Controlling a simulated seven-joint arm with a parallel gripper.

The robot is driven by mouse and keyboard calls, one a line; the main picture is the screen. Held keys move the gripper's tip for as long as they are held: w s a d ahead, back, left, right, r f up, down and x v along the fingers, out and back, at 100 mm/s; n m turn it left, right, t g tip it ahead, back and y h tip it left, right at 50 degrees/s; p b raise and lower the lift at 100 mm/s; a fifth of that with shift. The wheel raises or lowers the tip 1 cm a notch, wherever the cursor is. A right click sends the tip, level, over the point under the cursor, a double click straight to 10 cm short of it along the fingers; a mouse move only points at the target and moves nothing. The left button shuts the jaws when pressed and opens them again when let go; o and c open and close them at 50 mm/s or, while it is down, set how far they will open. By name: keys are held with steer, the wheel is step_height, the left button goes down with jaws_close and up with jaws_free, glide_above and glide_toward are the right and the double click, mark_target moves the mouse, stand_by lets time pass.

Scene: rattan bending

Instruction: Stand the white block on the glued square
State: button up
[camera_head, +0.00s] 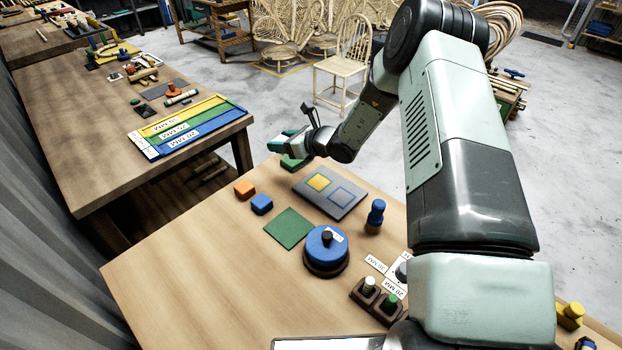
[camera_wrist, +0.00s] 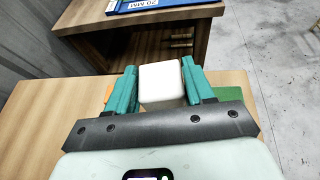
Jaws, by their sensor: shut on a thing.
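My gripper (camera_head: 284,141) is above the far edge of the front table. In the wrist view its teal fingers (camera_wrist: 161,86) are shut on the sides of a white block (camera_wrist: 161,84). A grey board (camera_head: 346,208) lies on the table, to the right of and nearer than my gripper. Which one is glued is not clear from the pictures.
Orange (camera_head: 244,189) and blue (camera_head: 262,204) blocks stand left of the board. A green block (camera_head: 293,163) is below my gripper. A green mat (camera_head: 289,228), a blue round container (camera_head: 326,247) and a blue knobbed piece (camera_head: 376,213) are nearer.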

steer(key=s+d+n+g+y, duration=0.2)
steer(key=s+d+n, duration=0.1)
steer(key=d, duration=0.7)
steer(key=g, duration=0.1)
glide_above(320, 182)
step_height(320, 182, down, 6)
steer(key=shift+s+f, duration=0.1)
steer(key=shift+f, duration=2)
steer(key=shift+f, duration=0.2)
steer(key=o, duration=1)
steer(key=shift+r, duration=0.1)
